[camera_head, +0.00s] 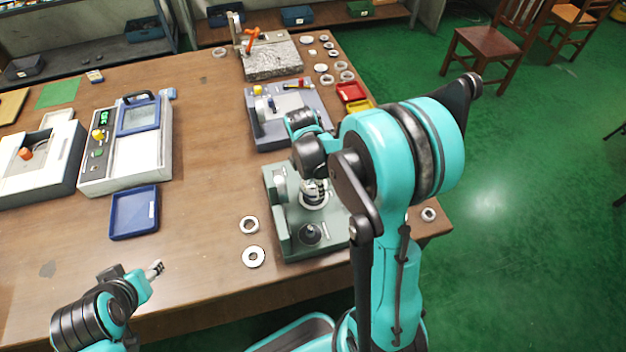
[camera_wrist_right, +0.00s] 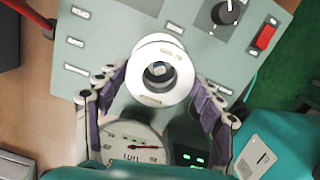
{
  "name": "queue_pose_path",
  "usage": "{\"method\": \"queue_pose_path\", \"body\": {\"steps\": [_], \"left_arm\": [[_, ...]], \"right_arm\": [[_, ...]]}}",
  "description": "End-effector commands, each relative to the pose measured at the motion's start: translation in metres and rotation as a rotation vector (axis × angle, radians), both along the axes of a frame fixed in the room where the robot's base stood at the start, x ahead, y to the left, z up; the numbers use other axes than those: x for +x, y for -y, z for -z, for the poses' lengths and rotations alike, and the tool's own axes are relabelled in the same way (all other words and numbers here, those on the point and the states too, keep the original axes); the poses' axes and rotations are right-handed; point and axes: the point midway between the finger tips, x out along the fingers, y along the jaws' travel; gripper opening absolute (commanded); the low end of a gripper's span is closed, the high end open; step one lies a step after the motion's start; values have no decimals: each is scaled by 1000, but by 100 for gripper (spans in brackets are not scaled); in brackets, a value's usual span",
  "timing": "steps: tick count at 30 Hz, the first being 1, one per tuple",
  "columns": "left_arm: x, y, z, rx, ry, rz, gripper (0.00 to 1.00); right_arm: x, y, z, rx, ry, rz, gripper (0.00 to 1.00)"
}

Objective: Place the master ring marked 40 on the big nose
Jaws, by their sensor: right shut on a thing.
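A pale steel ring (camera_wrist_right: 162,96) with engraved lettering, too small to read surely, sits between the fingers of my right gripper (camera_wrist_right: 160,84). My right gripper is shut on it. Through its bore I see a dark hollow with a light centre, in line with a round nose on the grey-green gauge (camera_head: 280,228). I cannot tell whether the ring is seated around that nose or just above it. In the head view, my right gripper (camera_head: 314,186) is low over the gauge, partly hidden by my arm. My left gripper (camera_head: 155,269) is away at the front left; its jaw opening is unclear.
Two loose rings lie left of the gauge, one behind (camera_head: 249,225) and one in front (camera_head: 253,257). Another ring (camera_head: 428,214) lies at the right. A blue tray (camera_head: 134,212) is further left.

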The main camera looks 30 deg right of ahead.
Motion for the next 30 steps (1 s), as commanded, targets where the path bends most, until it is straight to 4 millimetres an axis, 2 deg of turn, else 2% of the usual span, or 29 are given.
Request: {"method": "queue_pose_path", "body": {"steps": [14,30], "left_arm": [[0,0,1,0,0,0,47],[0,0,14,0,0,0,47]], "right_arm": [[0,0,1,0,0,0,11],[0,0,16,0,0,0,11]]}}
